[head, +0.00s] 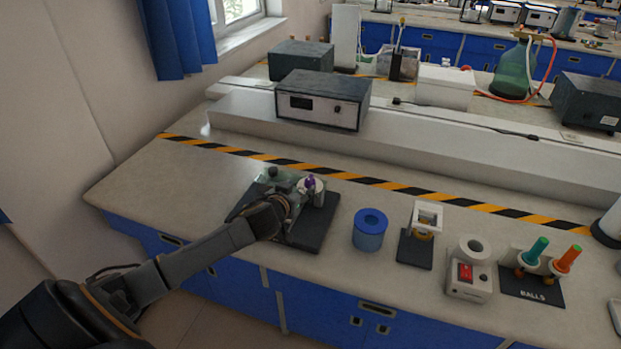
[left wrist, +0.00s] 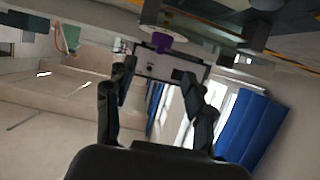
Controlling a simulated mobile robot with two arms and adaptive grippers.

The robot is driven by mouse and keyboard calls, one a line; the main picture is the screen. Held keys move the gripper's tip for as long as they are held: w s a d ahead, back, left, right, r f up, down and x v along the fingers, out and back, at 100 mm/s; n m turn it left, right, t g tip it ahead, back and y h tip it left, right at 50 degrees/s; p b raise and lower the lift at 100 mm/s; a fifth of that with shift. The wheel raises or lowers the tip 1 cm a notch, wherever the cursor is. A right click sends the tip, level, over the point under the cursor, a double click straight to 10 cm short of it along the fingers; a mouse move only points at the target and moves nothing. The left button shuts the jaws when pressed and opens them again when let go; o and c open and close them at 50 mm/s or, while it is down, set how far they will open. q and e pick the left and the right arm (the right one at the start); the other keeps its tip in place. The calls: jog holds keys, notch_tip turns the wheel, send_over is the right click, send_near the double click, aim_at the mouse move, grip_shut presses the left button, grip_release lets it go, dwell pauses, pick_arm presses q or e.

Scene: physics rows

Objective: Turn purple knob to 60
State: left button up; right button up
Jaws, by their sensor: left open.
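The purple knob (head: 310,182) sits on a small pale round fixture on a dark base plate (head: 318,225) on the bench. It also shows in the left wrist view (left wrist: 162,42), just beyond the fingertips. My left gripper (head: 288,203) is over the plate, to the lower left of the knob in the head view. In the left wrist view my left gripper (left wrist: 157,74) is open, its fingers apart with nothing between them. The knob's scale is too small to read, and my wrist covers part of the plate. My right gripper is in neither view.
A blue cylinder (head: 370,228) stands right of the plate, then a small dark stand (head: 415,248) and a box with a red switch (head: 469,284). A grey instrument (head: 323,98) is behind. The bench's left is clear.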

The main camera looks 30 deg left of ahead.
aim_at(308, 181)
pick_arm(q)
jog(key=x, duration=0.8)
jog(key=shift+w+f, duration=0.15)
jog(key=shift+w, duration=0.15)
jog(key=shift+w+a+f, duration=0.15)
jog(key=shift+w+f, duration=0.1)
jog(key=shift+w, duration=0.35)
